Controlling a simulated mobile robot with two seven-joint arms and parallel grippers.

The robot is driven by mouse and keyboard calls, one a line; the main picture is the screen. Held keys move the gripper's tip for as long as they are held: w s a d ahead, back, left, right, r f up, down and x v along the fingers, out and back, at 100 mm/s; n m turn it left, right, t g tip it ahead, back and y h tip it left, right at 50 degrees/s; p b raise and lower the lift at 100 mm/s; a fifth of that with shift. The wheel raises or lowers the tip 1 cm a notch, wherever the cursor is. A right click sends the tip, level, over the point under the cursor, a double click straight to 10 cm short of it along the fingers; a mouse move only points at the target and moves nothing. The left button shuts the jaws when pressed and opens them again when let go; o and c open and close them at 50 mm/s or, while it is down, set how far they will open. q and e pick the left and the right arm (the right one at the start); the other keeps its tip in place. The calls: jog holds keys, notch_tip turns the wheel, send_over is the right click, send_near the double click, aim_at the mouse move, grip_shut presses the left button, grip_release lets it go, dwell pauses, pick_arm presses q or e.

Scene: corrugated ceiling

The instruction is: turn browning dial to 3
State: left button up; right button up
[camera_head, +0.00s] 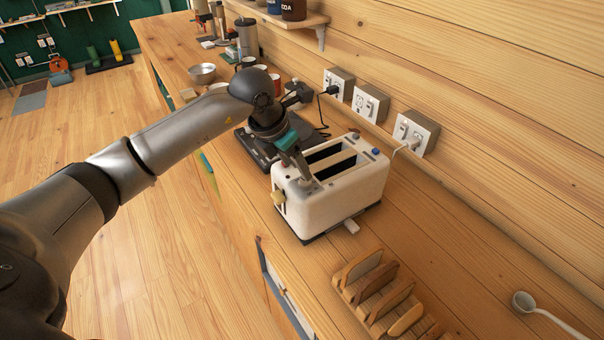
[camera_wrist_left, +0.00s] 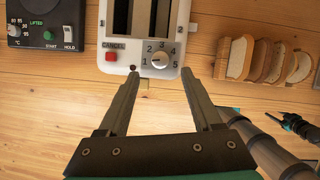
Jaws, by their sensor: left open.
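The white two-slot toaster (camera_head: 335,205) stands on the wooden counter. In the left wrist view its end panel shows the browning dial (camera_wrist_left: 160,60), a pale round knob ringed by the numbers 1 to 5. I cannot read its setting surely. A red CANCEL button (camera_wrist_left: 111,57) is left of it. In the head view the left gripper (camera_head: 306,182) is over the toaster's near end and hides the dial. My right gripper is not clearly seen.
A wooden rack with bread slices (camera_head: 385,295) stands right of the toaster. A black control unit (camera_wrist_left: 45,25) is on its other side. Wall sockets (camera_head: 412,130) and a cord are behind. Dark arm-like parts show at the wrist view's lower right.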

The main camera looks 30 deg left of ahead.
aim_at(304, 181)
pick_arm(q)
jog(key=x, duration=0.5)
jog(key=shift+w+f, duration=0.1)
jog(key=shift+f, duration=0.3)
grip_shut()
